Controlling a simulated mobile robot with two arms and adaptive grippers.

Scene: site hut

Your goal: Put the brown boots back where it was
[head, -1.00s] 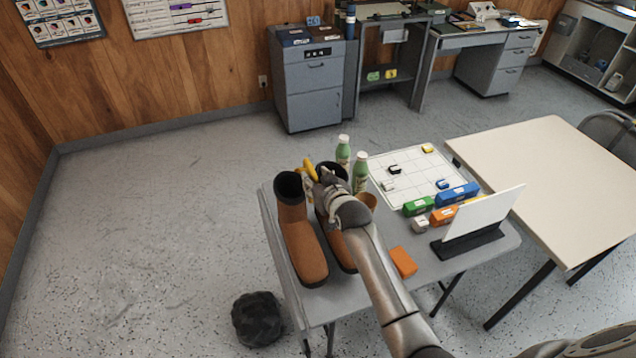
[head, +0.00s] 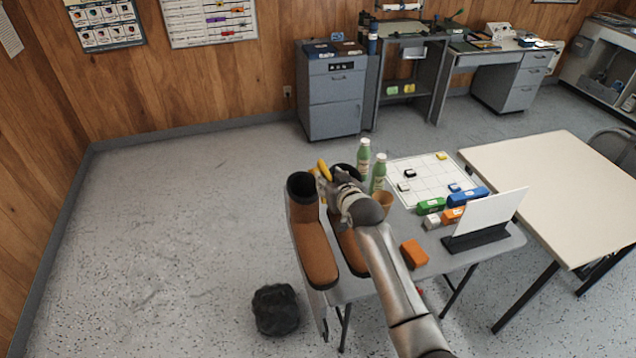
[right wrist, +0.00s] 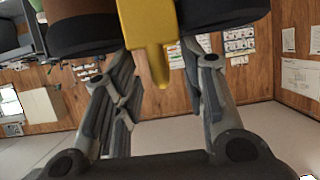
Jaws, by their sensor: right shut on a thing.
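The pair of brown boots (head: 314,252) is at the left edge of the grey folding table (head: 368,284), with dark collars up and toes towards me. The near boot covers the table's left edge; whether the soles touch the top is hidden. A yellow clip (head: 323,170) sits between the boot collars. My right gripper (head: 330,183) is at the collars. In the right wrist view the yellow clip (right wrist: 149,35) is between its fingers, with dark boot collars on either side. The gripper is shut on this clip. My left gripper is not in view.
Two green bottles (head: 364,156), a brown cup (head: 383,203), a white grid board (head: 425,176), coloured blocks (head: 431,206) and an upright white panel (head: 492,219) share the table. A dark lump (head: 276,309) lies on the floor. Floor at left is clear.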

